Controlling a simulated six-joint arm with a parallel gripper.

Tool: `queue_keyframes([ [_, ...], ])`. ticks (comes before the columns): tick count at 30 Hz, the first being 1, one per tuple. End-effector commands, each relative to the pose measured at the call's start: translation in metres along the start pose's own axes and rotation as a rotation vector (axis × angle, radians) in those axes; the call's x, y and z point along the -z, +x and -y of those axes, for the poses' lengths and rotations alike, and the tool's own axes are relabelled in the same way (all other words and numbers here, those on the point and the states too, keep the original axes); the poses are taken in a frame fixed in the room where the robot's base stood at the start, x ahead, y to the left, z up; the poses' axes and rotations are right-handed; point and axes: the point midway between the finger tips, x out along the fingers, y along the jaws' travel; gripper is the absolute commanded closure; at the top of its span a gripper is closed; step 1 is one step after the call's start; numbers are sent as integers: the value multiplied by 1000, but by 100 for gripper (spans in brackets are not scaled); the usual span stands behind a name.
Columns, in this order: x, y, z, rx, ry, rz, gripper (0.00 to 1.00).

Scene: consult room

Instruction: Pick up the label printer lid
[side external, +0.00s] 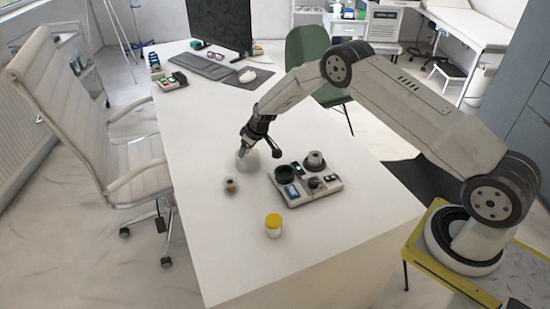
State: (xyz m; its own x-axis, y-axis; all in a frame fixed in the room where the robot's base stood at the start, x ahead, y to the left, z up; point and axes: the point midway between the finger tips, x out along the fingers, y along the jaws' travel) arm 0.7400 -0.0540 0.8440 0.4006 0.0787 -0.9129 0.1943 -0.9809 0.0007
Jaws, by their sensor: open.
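No part that I can name for certain as the label printer lid shows; the items are small in this view. A pale, rounded, partly see-through object (247,161) stands on the white desk (215,245), just below my gripper (260,150). My gripper is open, with its dark fingers spread and pointing down. One finger is close to the pale object; I cannot tell whether they touch. A light grey tray (305,198) lies to the right of it, holding a dark round cup (284,174), a blue-and-white item (292,192), and a grey round piece with a dark top (315,161).
A yellow-lidded jar (273,226) and a small grey-brown pot (230,186) stand on the near desk. The desk's left middle and front are clear.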

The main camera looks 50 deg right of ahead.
Motion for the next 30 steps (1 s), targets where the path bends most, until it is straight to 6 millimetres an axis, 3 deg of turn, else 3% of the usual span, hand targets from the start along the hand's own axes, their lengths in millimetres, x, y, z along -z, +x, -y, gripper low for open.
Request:
queue_keyframes([
  [11,0,0,0,0,0,0,26],
  [18,0,0,0,0,0,0,99],
  [30,1,-2,0,0,0,0,100],
])
